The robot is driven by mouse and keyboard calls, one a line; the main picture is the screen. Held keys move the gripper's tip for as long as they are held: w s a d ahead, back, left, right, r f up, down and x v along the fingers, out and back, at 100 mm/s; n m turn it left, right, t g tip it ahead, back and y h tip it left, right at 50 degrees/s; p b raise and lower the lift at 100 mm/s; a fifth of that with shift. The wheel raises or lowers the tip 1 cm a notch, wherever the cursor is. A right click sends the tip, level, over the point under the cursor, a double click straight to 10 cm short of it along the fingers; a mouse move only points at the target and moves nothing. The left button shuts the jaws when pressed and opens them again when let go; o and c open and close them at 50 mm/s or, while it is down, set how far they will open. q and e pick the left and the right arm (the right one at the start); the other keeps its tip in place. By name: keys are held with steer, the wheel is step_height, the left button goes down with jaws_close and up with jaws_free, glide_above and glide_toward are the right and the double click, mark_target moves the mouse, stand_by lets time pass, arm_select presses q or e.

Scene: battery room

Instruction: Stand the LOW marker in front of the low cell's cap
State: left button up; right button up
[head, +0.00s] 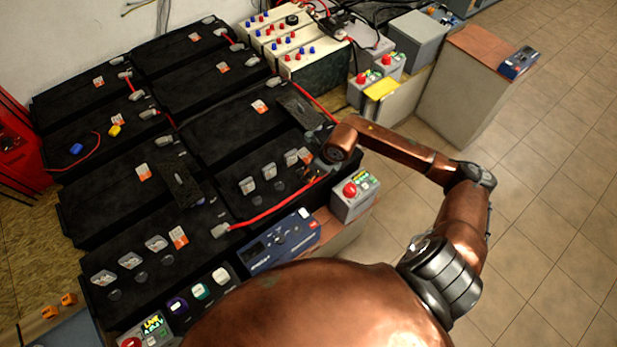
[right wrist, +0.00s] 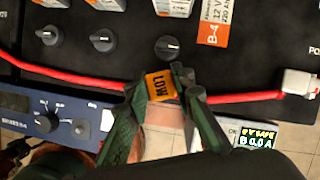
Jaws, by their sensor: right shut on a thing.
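The orange LOW marker (right wrist: 160,85) is held between the fingertips of my right gripper (right wrist: 158,98) in the right wrist view, its lettering upside down there. It is over the red cable, just on the near side of the rightmost dark cap (right wrist: 167,46) of battery B-4; I cannot tell whether it touches the battery. Two more caps, a middle one (right wrist: 103,40) and a left one (right wrist: 47,37), are in the same row. Which cell is low is not clear. In the head view my right gripper (head: 318,167) is at this battery's right end and the marker cannot be made out. My left gripper is not in view.
A red cable (head: 275,209) runs along the battery's front edge. A blue meter box (head: 280,243) and a grey tester with a red button (head: 355,195) stand close in front. Two orange blocks (head: 59,305) lie at lower left. Tiled floor is clear at right.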

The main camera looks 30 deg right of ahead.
step_height(320, 180, down, 3)
steer(key=shift+a+r, duration=0.1)
steer(key=shift+r, duration=0.1)
steer(key=shift+s, duration=0.1)
steer(key=o, duration=0.9)
steer(key=shift+f, duration=0.1)
steer(key=shift+o, duration=0.2)
steer(key=shift+r, duration=0.2)
steer(key=p+v, duration=0.1)
steer(key=v, duration=1.1)
steer(key=shift+f, duration=0.1)
